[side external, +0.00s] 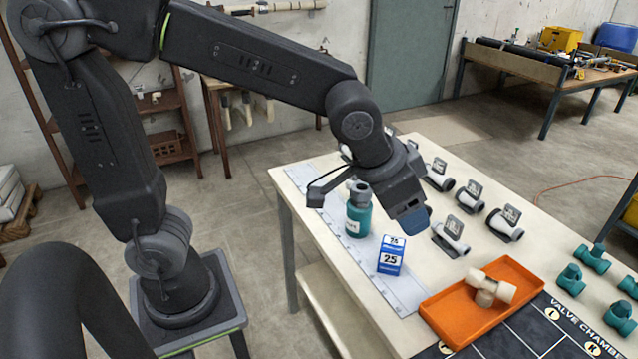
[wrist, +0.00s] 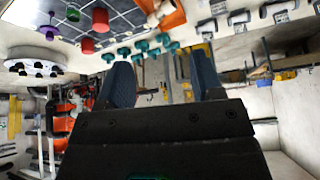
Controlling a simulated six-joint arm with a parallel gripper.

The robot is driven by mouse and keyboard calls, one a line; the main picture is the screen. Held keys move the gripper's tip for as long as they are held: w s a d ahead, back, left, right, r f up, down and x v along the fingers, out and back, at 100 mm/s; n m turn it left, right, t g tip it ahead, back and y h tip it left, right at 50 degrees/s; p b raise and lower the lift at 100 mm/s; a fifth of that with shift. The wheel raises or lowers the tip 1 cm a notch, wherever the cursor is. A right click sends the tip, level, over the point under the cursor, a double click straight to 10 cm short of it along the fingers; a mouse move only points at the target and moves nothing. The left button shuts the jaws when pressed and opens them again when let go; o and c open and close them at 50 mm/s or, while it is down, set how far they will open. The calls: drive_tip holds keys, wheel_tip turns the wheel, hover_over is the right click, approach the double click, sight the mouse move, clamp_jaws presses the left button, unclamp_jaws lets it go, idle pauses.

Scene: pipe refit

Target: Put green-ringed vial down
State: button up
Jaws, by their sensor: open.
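My gripper (side external: 413,221) hangs above the pale table, beyond the teal bottle and the blue-and-white box in the side view. In the wrist view my gripper (wrist: 163,80) shows two blue fingers spread apart, with nothing visible held between them. I cannot make out a green-ringed vial for certain in either view. A small green piece (wrist: 73,14) stands on the dark mat in the wrist view, but I cannot tell whether it is the vial.
The teal bottle (side external: 357,219) and blue-and-white box (side external: 391,256) stand near my gripper. An orange tray (side external: 450,330) holds a beige pipe fitting (side external: 492,289). Grey fittings with labels (side external: 450,238) and teal fittings (side external: 592,259) line the table. A white round stand (wrist: 36,48) shows in the wrist view.

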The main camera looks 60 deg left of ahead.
drive_tip(key=s+a+n+y, duration=0.1)
drive_tip(key=s+a+n, duration=0.2)
drive_tip(key=s+a, duration=0.7)
drive_tip(key=s+r, duration=0.1)
drive_tip(key=s, duration=0.2)
drive_tip(key=shift+a, duration=0.35)
